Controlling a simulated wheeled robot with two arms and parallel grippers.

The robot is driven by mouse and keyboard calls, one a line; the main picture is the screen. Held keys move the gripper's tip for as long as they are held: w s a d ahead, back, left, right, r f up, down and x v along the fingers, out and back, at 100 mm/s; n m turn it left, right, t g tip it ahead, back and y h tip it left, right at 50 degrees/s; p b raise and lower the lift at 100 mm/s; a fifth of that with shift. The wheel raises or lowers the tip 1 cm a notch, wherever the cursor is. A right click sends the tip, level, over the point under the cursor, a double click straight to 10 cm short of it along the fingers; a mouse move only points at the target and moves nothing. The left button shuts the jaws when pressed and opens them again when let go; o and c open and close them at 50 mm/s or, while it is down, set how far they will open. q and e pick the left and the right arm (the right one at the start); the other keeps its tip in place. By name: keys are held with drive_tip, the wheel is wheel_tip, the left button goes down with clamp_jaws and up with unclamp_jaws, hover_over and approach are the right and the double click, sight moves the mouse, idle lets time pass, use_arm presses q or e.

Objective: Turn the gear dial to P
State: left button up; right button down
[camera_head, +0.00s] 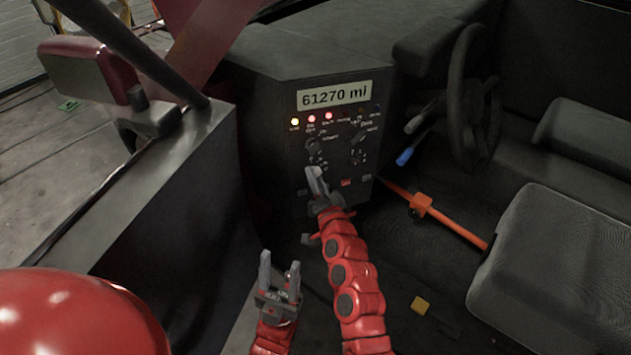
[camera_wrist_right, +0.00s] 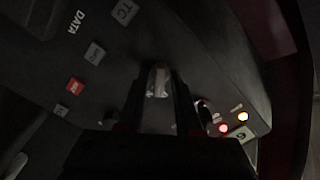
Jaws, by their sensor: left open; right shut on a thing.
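The dash panel (camera_head: 340,140) carries small dark dials; its small lettering is too blurred for me to tell which is the gear dial by its label. My right gripper (camera_head: 314,178) is at the left side of the panel, below the upper left dial (camera_head: 315,148). In the right wrist view its fingers (camera_wrist_right: 160,90) are shut on a small pale knob (camera_wrist_right: 158,82), which the gripper hides in the head view. The knob's pointer and any P mark cannot be made out. My left gripper (camera_head: 279,277) is open and empty, low in front of the panel.
A 61270 mi display (camera_head: 335,95) sits above lit yellow and red lamps (camera_head: 311,119). A red button (camera_wrist_right: 76,86) is near the right gripper. The steering wheel (camera_head: 467,100), blue-tipped lever (camera_head: 405,156), orange lever (camera_head: 440,213) and seat (camera_head: 560,260) are to the right.

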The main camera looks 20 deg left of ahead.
drive_tip(key=n+b, duration=0.4)
drive_tip(key=n, duration=0.6)
drive_tip(key=shift+f+b, duration=0.2)
drive_tip(key=shift+b, duration=0.2)
drive_tip(key=shift+n, duration=0.3)
drive_tip(key=c, duration=0.9)
unclamp_jaws()
drive_tip(key=shift+r, duration=0.1)
drive_tip(key=v, duration=1.7)
drive_tip(key=shift+s+d+p, duration=0.15)
drive_tip(key=shift+s+p, duration=0.05)
drive_tip(key=shift+p, duration=0.1)
